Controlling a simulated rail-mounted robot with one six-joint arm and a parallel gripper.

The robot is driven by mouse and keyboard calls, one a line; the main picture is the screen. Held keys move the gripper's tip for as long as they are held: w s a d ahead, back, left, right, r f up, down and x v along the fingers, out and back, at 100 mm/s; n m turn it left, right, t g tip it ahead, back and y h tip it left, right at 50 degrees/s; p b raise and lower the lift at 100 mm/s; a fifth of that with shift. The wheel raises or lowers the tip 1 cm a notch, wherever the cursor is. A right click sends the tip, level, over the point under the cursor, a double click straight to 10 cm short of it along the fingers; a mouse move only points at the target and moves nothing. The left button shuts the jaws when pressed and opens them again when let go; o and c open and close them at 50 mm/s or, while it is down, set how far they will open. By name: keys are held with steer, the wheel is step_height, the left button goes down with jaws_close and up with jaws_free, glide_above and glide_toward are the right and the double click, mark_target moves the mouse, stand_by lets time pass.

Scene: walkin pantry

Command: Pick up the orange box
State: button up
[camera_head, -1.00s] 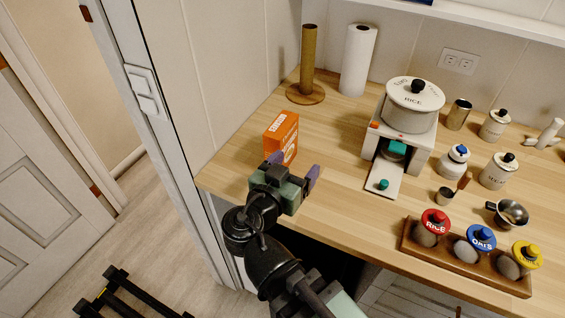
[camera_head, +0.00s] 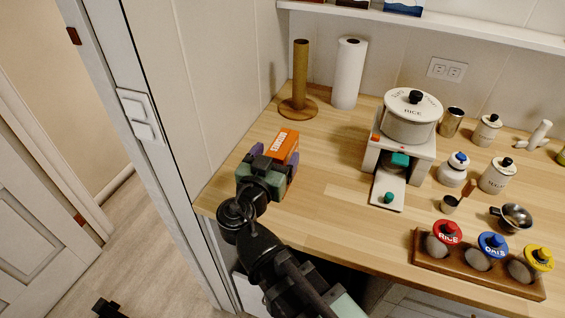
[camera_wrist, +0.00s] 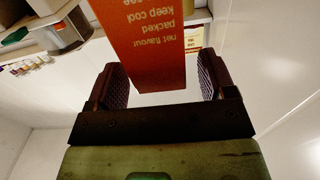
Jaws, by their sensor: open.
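The orange box (camera_head: 286,141) stands upright near the left end of the wooden counter, its lower part hidden behind my gripper in the head view. My gripper (camera_head: 274,168) is at the near side of the box, with one purple finger on its left and one on its right. In the wrist view the orange box (camera_wrist: 148,45) rises between the two open fingers of my gripper (camera_wrist: 158,88). White space shows on both sides between the box and the finger pads, so I see no grip on it.
A wooden paper-towel holder (camera_head: 299,104) and a white roll (camera_head: 348,75) stand behind the box. A wooden rack (camera_head: 470,268) of lidded jars sits at the front right. The wall (camera_head: 215,90) is close on the left.

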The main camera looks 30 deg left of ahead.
mark_target(280, 146)
steer(key=w, duration=0.3)
steer(key=shift+a, duration=0.3)
steer(key=c, duration=1.4)
steer(key=shift+r, duration=0.1)
